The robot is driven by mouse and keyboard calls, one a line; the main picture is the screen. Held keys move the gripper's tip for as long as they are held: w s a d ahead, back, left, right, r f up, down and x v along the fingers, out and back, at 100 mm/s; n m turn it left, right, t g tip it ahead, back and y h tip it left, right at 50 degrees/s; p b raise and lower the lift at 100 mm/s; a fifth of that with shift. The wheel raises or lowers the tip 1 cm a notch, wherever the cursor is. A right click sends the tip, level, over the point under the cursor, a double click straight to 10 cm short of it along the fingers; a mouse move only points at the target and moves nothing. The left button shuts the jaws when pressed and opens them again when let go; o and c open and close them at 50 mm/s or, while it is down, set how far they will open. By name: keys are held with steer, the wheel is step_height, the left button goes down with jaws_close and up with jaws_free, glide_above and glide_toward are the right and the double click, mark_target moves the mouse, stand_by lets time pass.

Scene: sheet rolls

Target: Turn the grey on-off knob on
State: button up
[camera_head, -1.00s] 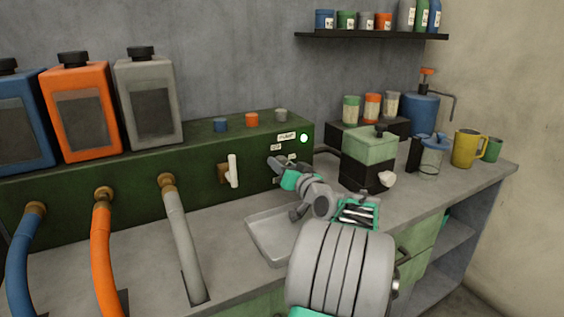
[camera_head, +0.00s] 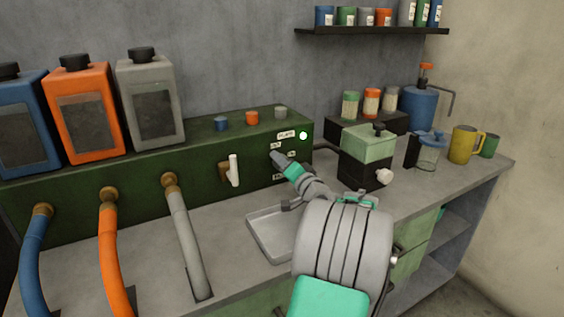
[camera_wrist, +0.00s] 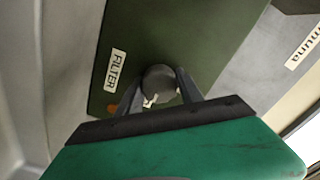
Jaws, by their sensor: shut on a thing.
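The grey knob (camera_wrist: 159,80) is round and sits on the dark green panel (camera_wrist: 165,35) in the wrist view. My gripper (camera_wrist: 158,88) is shut on it, with one dark finger on each side. The FILTER label (camera_wrist: 117,71) is to the left of the knob. In the head view my gripper (camera_head: 278,158) reaches the right part of the green box's front (camera_head: 200,185) and hides the knob. A lamp (camera_head: 303,135) glows whitish on the box's upper right. The knob's pointer direction cannot be told.
A white lever (camera_head: 234,170) on a brown mount is left of my gripper. A shallow metal tray (camera_head: 262,246) lies on the counter below. A green-and-black machine (camera_head: 368,150) stands close on the right. Three hoses (camera_head: 184,240) hang from the box at the left.

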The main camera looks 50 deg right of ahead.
stand_by(0.3)
steer(key=o, duration=1.4)
steer(key=v, duration=0.8)
